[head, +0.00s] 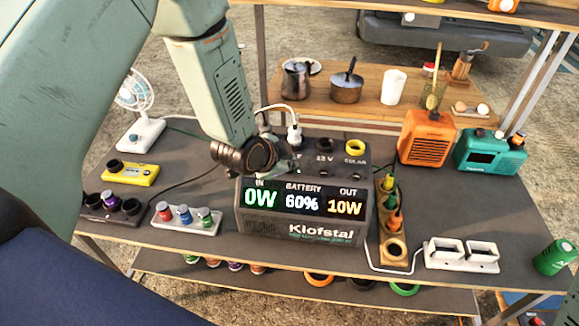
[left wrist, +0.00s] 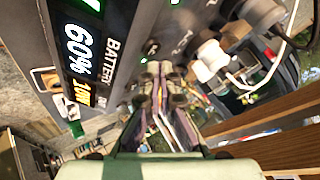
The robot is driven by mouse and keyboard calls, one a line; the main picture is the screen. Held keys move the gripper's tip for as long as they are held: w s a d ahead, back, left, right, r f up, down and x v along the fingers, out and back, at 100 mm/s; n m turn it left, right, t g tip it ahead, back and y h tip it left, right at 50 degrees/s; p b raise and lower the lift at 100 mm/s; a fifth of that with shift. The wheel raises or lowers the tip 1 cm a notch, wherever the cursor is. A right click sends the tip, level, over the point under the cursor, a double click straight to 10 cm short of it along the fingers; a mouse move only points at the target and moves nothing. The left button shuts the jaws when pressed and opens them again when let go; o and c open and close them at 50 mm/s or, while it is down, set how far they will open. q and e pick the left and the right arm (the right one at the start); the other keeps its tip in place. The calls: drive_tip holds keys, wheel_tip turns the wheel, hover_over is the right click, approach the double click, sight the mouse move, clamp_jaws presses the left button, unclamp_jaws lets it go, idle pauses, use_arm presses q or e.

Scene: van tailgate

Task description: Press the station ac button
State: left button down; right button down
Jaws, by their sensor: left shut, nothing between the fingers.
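The grey power station (head: 300,228) stands on the table, its display reading 0W in, 60% battery and 10W out. It also shows in the left wrist view (left wrist: 118,22), tilted. A white plug (head: 294,134) with a cable sits in its top panel; it shows in the left wrist view too (left wrist: 212,60). My left gripper (head: 262,158) is shut and empty, over the left part of that panel. In the left wrist view its fingertips (left wrist: 160,70) point at the panel near a small green light. The gripper hides the AC button; I cannot tell whether they touch. My right gripper is not in view.
A yellow device (head: 131,173) and a white strip with coloured knobs (head: 186,219) lie left of the station. A wooden power strip (head: 394,245) and white double holder (head: 460,255) stand right. Orange (head: 427,138) and teal (head: 490,152) radios stand behind. A fan (head: 139,110) is far left.

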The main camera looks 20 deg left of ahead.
use_arm(q)
wheel_tip(320, 180, up, 5)
drive_tip(key=p, duration=0.4)
drive_tip(key=shift+r, duration=0.15)
